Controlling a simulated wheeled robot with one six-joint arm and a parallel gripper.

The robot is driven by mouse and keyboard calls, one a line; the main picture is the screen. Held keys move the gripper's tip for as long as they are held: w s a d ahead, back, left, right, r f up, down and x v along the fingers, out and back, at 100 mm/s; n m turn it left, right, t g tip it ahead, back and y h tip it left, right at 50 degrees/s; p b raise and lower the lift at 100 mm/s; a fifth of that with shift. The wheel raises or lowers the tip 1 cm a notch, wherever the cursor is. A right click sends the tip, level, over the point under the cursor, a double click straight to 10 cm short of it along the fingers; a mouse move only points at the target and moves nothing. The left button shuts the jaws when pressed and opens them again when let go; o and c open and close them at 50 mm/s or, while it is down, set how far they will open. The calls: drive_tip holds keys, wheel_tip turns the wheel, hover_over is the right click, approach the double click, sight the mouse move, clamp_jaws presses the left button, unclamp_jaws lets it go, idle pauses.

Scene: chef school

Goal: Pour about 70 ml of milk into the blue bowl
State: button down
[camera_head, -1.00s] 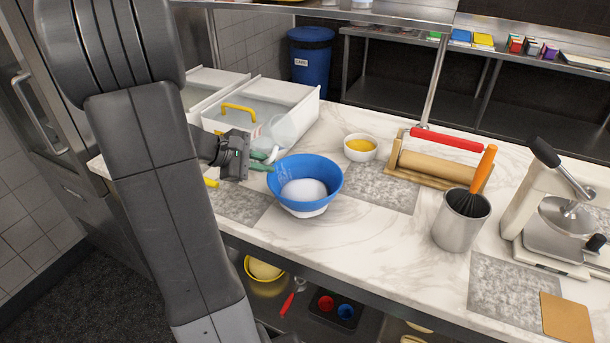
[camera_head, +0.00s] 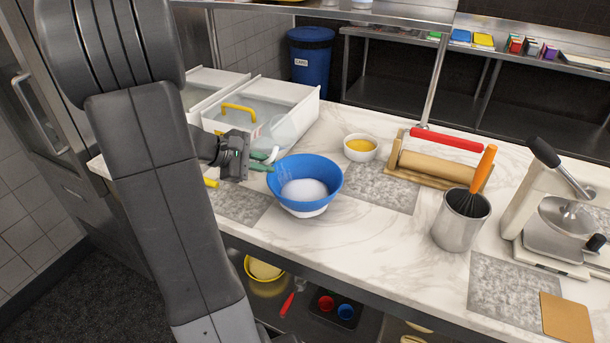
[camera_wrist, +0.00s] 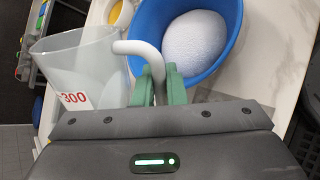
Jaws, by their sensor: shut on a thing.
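The blue bowl (camera_head: 322,180) stands on the marble counter with a white, domed content (camera_head: 303,190) inside; it also shows in the wrist view (camera_wrist: 235,70). My gripper (camera_head: 262,163) is just left of the bowl, shut on the white handle of a clear jug (camera_head: 288,128). In the wrist view my green fingertips (camera_wrist: 160,88) clamp the handle (camera_wrist: 150,52). The jug (camera_wrist: 85,62) bears a red "300" label (camera_wrist: 75,99). It is held beside the bowl, behind my gripper in the head view. I cannot make out milk in it.
A small bowl of yellow content (camera_head: 360,148) and a rolling pin in a wooden stand (camera_head: 435,163) are right of the blue bowl. A metal pot with a whisk (camera_head: 458,230) stands further right. White bins (camera_head: 290,97) are behind the jug. The counter's front middle is clear.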

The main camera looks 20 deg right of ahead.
drive_tip(key=shift+s+f, duration=0.1)
drive_tip(key=shift+d+n+g+h+p, duration=0.1)
drive_tip(key=shift+n+g+h+p, duration=0.2)
drive_tip(key=shift+g+h, duration=0.1)
wheel_tip(320, 180, up, 2)
drive_tip(key=p, duration=0.1)
drive_tip(key=g+h+p, duration=0.1)
drive_tip(key=shift+s+r+n+p, duration=0.1)
drive_tip(key=shift+r+n+p, duration=0.15)
drive_tip(key=shift+n+p, duration=0.15)
drive_tip(key=n+g+h+p, duration=0.1)
drive_tip(key=w+a+h+p, duration=0.1)
drive_tip(key=p, duration=0.1)
drive_tip(key=shift+w+r+n+g, duration=0.2)
drive_tip(key=shift+r+n+g, duration=0.15)
drive_tip(key=shift+n+g, duration=0.05)
drive_tip(key=shift+w+a+r+n+g+h+p, duration=0.1)
drive_tip(key=shift+w+a+n+g+h+p, duration=0.2)
drive_tip(key=shift+n+h+p, duration=0.25)
drive_tip(key=shift+w+a+n+g+h+p, duration=0.15)
drive_tip(key=shift+n+g+h+p, duration=0.15)
drive_tip(key=shift+n+g+h, duration=0.25)
